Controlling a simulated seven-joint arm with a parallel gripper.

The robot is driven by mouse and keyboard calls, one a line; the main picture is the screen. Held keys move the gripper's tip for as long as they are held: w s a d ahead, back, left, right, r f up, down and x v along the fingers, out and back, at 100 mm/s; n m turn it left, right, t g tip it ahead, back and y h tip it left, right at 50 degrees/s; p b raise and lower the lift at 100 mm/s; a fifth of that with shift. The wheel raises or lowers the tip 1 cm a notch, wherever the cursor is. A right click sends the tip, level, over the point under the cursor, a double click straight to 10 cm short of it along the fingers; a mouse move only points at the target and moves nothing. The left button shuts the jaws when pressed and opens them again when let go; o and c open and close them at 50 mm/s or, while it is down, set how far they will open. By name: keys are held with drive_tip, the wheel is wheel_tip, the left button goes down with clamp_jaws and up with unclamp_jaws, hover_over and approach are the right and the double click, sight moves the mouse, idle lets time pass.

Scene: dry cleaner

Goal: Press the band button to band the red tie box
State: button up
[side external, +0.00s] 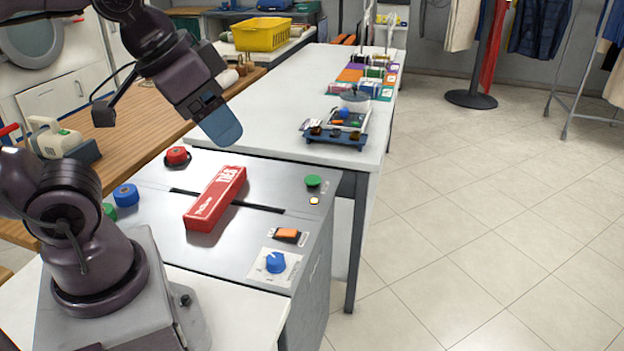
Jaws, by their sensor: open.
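The red tie box (215,198), lettered "TIES", lies on the grey top of the banding machine (160,222), across its dark slot. A green button (313,181) sits near the right edge, with a small lit lamp (314,201) below it. A red button (177,155) sits at the back left. Labels are too small to read, so I cannot tell which is the band button. My gripper (219,126), with blue fingertips, is open and empty above and behind the box, apart from it. One finger hides most of the other.
An orange rocker switch (287,234) and a blue dial (275,262) are at the machine's front right. Blue (126,195) and green (109,211) round pieces stand at left. A tray of small items (335,137) sits on the white table behind.

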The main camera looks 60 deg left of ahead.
drive_tip(key=shift+a+f, duration=0.1)
drive_tip(key=c, duration=0.3)
drive_tip(key=shift+w+a+f, duration=0.1)
drive_tip(key=shift+w+f, duration=0.05)
drive_tip(key=shift+f, duration=0.15)
drive_tip(key=c, duration=0.4)
drive_tip(key=shift+w+a+f+n+g, duration=0.4)
drive_tip(key=shift+w+a+f+g, duration=0.2)
drive_tip(key=shift+w+f+g, duration=0.25)
clamp_jaws()
drive_tip(key=w+a+f+n+y, duration=0.1)
drive_tip(key=w+a+f+n, duration=0.1)
drive_tip(key=w+a+f, duration=0.3)
drive_tip(key=w+a+f+n+g, duration=0.1)
drive_tip(key=w+a+f+n, duration=0.2)
drive_tip(key=w+a, duration=0.7)
drive_tip(key=w+a+f+n+y, duration=0.1)
drive_tip(key=w+a+f+n, duration=0.2)
drive_tip(key=w+a+f, duration=0.5)
drive_tip(key=shift+w+a+y, duration=0.3)
drive_tip(key=shift+w+a, duration=0.05)
drive_tip(key=shift+w, duration=0.6)
drive_tip(key=shift+f+g, duration=0.1)
drive_tip(key=shift+g, duration=0.15)
